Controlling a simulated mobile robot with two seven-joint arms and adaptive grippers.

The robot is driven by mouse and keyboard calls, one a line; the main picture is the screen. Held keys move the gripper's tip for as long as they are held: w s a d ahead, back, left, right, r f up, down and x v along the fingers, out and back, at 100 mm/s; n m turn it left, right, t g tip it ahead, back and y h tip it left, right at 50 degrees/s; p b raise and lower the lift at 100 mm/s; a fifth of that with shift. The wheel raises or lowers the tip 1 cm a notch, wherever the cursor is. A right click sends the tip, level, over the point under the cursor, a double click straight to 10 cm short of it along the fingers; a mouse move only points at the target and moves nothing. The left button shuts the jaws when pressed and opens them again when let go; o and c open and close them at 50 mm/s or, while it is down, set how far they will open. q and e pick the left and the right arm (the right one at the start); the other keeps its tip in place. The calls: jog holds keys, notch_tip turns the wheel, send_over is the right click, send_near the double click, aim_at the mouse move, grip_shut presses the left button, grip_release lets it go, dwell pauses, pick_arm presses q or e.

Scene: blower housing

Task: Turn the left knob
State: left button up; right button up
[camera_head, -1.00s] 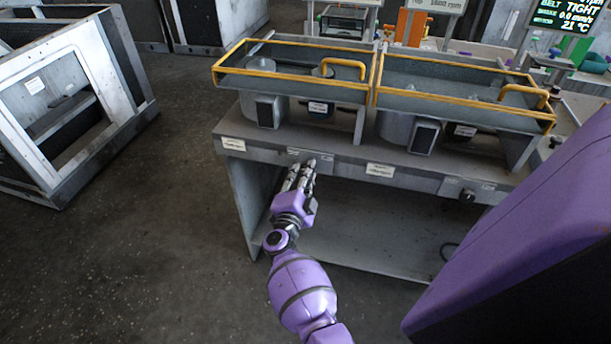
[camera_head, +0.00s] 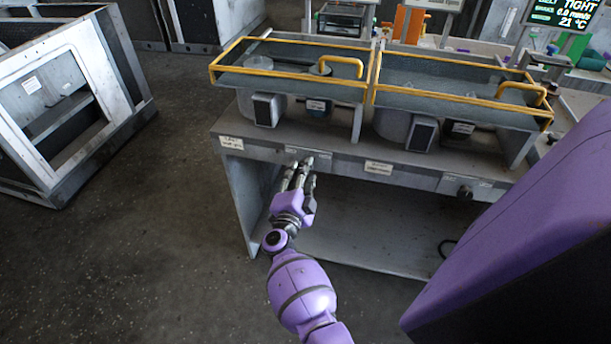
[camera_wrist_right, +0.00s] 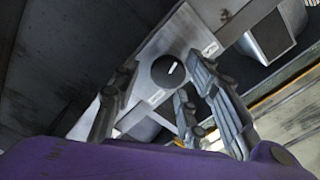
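The left knob (camera_wrist_right: 168,70) shows in the right wrist view as a dark round dial with a white pointer mark, on a light grey panel with small labels. The pointer is near upright, tilted slightly right. In the head view my fingers hide this knob. My right gripper (camera_head: 300,168) is at the bench's front panel in the head view. In the right wrist view its fingers (camera_wrist_right: 160,92) are spread on both sides of the knob's line of sight, with nothing held. I cannot tell whether a finger touches the panel. My left gripper is not in view.
A second knob (camera_head: 465,193) sits further right on the panel of the bench (camera_head: 330,165). Two yellow-railed guards (camera_head: 292,84) stand on the bench. A metal frame housing (camera_head: 125,80) is on the floor at left. The floor (camera_head: 150,260) between is clear.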

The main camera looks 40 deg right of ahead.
jog(key=v, duration=1.2)
jog(key=shift+f, duration=0.1)
